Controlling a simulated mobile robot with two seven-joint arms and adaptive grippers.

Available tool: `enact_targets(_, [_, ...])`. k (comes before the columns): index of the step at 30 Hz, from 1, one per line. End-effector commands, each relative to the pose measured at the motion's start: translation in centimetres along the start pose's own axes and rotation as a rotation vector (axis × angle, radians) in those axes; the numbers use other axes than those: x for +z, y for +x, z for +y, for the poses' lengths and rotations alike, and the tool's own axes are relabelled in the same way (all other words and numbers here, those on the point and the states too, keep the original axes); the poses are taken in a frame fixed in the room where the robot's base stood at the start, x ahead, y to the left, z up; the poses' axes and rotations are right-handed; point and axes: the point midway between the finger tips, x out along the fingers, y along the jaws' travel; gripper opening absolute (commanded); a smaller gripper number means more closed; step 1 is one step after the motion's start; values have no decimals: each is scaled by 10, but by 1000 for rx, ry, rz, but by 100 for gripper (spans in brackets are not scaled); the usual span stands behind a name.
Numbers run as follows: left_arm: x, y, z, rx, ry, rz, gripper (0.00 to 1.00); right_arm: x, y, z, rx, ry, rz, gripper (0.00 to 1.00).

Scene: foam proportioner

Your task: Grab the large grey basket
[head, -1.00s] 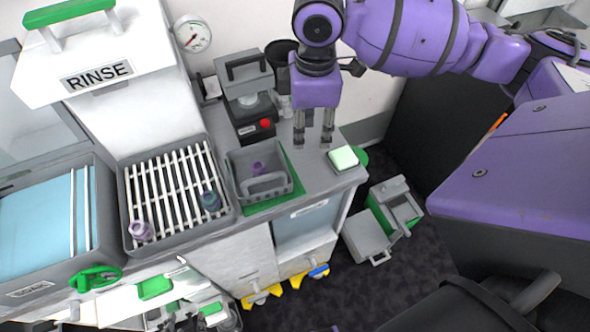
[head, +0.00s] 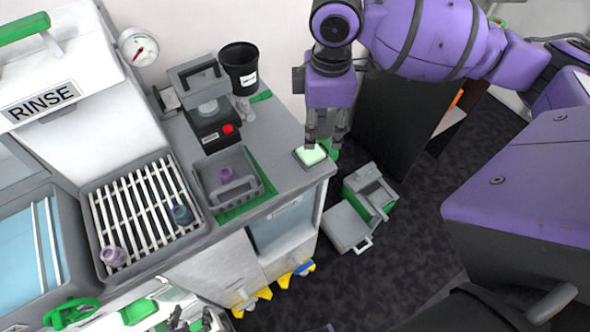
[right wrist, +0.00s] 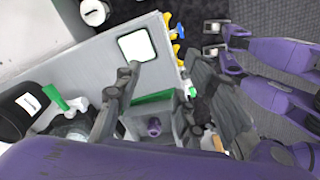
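The large grey basket (head: 212,203) stands on a green mat on the counter, with its handle up at the front and a small purple item (head: 227,175) inside. It also shows in the right wrist view (right wrist: 135,127), partly hidden by my fingers. My right gripper (head: 325,143) points down beyond the basket's right side, near the counter's right end. Its fingers are apart and empty, and it does not touch the basket. What looks like my left gripper (head: 190,320) is at the bottom left edge, low in front of the counter; its opening is unclear.
A pale green pad (head: 311,155) lies near the right gripper. A device with a red button (head: 210,120) and a black cup (head: 239,68) stand behind the basket. A rack tray (head: 145,215) is left of it. Grey bins (head: 347,228) stand on the floor.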

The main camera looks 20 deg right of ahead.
Motion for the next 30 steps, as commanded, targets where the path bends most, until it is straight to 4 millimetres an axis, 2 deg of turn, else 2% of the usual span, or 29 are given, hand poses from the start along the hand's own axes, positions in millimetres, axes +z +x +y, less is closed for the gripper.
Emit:
enact_targets(13, [-6,2,-2,2,13,10,40,-1,-2,1,5,-1,2,37])
enact_targets(15, [-8,4,1,3,3,13,34,-1,-1,0,4,-1,3,37])
enact_targets(17, [-8,4,2,3,1,13,34,-3,5,-3,0,-2,8,37])
enact_targets(20, [-7,3,1,3,2,12,34,-11,25,-17,-11,-2,33,37])
enact_targets(22, [-7,3,1,2,3,11,34,-20,47,-32,-20,8,64,37])
enact_targets(27, [-6,3,0,2,3,10,34,-40,100,-79,-33,92,168,37])
enact_targets(30, [-6,2,0,2,4,10,34,-47,124,-104,-35,179,228,37])
